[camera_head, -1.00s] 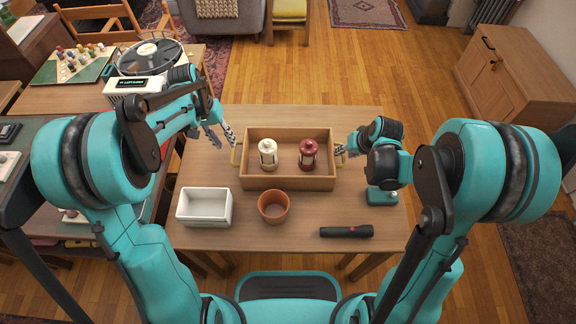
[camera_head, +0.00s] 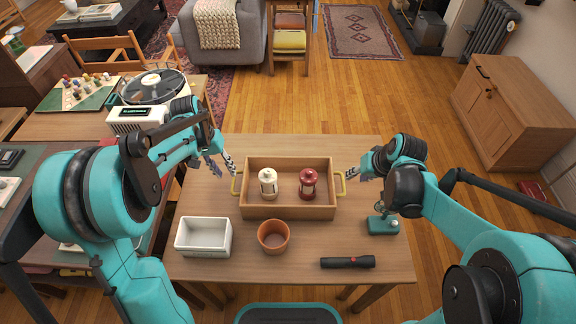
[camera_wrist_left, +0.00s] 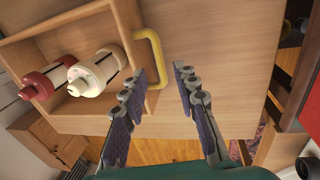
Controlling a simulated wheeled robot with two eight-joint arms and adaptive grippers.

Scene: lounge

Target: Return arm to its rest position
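My left gripper (camera_head: 224,164) is at the left end of a wooden tray (camera_head: 250,208), beside its yellow left handle (camera_head: 236,184). The tray rests on the table and holds a cream lantern (camera_head: 268,184) and a red lantern (camera_head: 308,184), both upright.
On the wooden table (camera_head: 210,265), a white box (camera_head: 203,237), a terracotta pot (camera_head: 273,237) and a black flashlight (camera_head: 347,262) lie in front of the tray. A teal device (camera_head: 382,224) stands at the right, below my right forearm.

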